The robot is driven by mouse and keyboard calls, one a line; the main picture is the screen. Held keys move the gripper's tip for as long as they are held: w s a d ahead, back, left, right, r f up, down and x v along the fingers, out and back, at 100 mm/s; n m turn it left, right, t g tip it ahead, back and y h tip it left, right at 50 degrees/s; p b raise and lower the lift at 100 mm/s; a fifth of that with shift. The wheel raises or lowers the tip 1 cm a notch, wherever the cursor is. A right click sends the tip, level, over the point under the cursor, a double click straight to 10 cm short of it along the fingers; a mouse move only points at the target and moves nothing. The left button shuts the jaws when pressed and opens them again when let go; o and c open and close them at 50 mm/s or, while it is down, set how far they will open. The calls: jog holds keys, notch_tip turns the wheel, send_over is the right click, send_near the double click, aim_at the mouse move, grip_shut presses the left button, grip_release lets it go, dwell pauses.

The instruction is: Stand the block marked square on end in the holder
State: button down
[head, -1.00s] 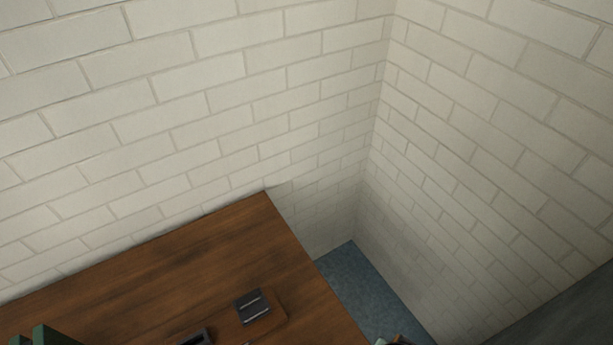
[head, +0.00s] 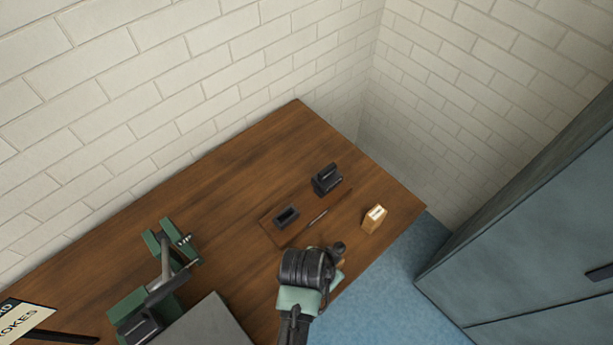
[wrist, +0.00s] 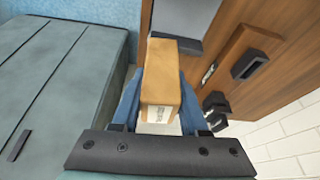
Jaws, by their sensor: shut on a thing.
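My gripper (wrist: 160,95) is shut on a tan block (wrist: 172,60), held between blue fingers in the wrist view. A pale label with small unreadable print shows on the block's near end; no square mark can be made out. In the head view my gripper (head: 336,272) is over the table's front side, and its block is mostly hidden. A black holder with a rectangular opening (head: 287,216) sits on a thin wooden board, behind and left of the gripper. It also shows in the wrist view (wrist: 250,65), apart from the held block.
A black slotted piece (head: 326,180) stands behind the holder. Another tan block (head: 373,219) stands near the table's right edge. A thin rod lies on the board. A green clamp-like device (head: 172,250) and a grey slab (head: 212,325) are at left. Grey cabinets (head: 540,210) stand right.

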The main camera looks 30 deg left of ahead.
jog(key=shift+m+h, duration=0.3)
jog(key=shift+m, duration=0.3)
jog(key=a+f+b, duration=0.1)
jog(key=f, duration=0.1)
jog(key=s+a+f+b, duration=0.1)
jog(key=f, duration=0.1)
jog(key=s+a+f+b, duration=0.1)
jog(key=a+f, duration=0.1)
jog(key=shift+s+f, duration=0.15)
jog(key=shift+f, duration=0.1)
jog(key=shift+a+f+b, duration=0.1)
jog(key=shift+f+b, duration=0.5)
jog(key=shift+f, duration=0.3)
jog(key=shift+f, duration=0.2)
dwell(0.5)
jog(key=shift+c, duration=1.8)
grip_release()
jog(key=shift+o, duration=0.2)
